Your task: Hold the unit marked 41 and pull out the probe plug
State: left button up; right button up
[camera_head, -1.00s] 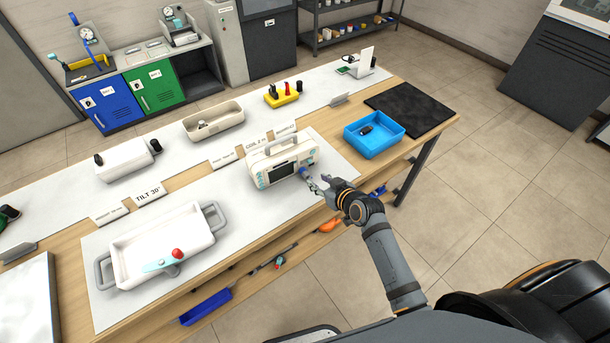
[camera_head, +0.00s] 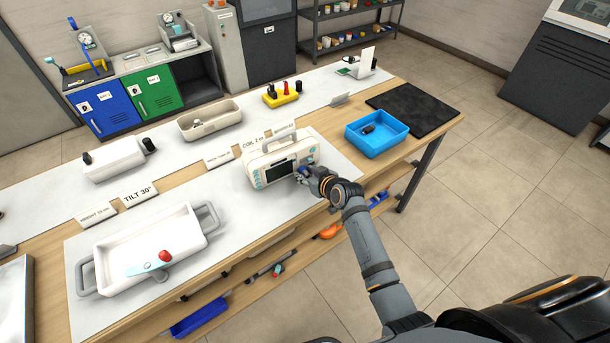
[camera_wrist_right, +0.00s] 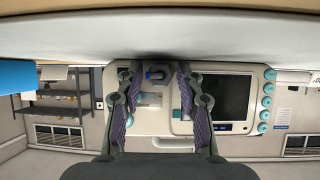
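A cream unit (camera_head: 252,172) with a carry handle, a dark screen and teal buttons stands upright on the white mat (camera_head: 225,205). I cannot read a 41 on it. In the right wrist view the unit's front panel (camera_wrist_right: 220,126) fills the middle, upside down. A blue-grey probe plug (camera_wrist_right: 157,74) sits in its front, beside the screen. My right gripper (camera_head: 304,172) is at the unit's right front corner. In the right wrist view its fingers (camera_wrist_right: 159,78) are open on both sides of the plug, with small gaps. My left gripper is not in view.
A blue bin (camera_head: 397,145) with a dark item stands right of the unit, near a black mat (camera_head: 415,108). A white tray (camera_head: 110,258) with a red knob stands at left. A beige bin (camera_head: 218,128) and yellow holder (camera_head: 272,101) are behind.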

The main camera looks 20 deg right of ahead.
grip_shut()
jog(key=shift+o, duration=1.3)
grip_release()
jog(key=shift+s+r, duration=0.1)
jog(key=shift+s, duration=0.05)
jog(key=v, duration=1.1)
jog(key=shift+s+d+r, duration=0.1)
jog(key=shift+s+r, duration=0.15)
jog(key=shift+s, duration=0.05)
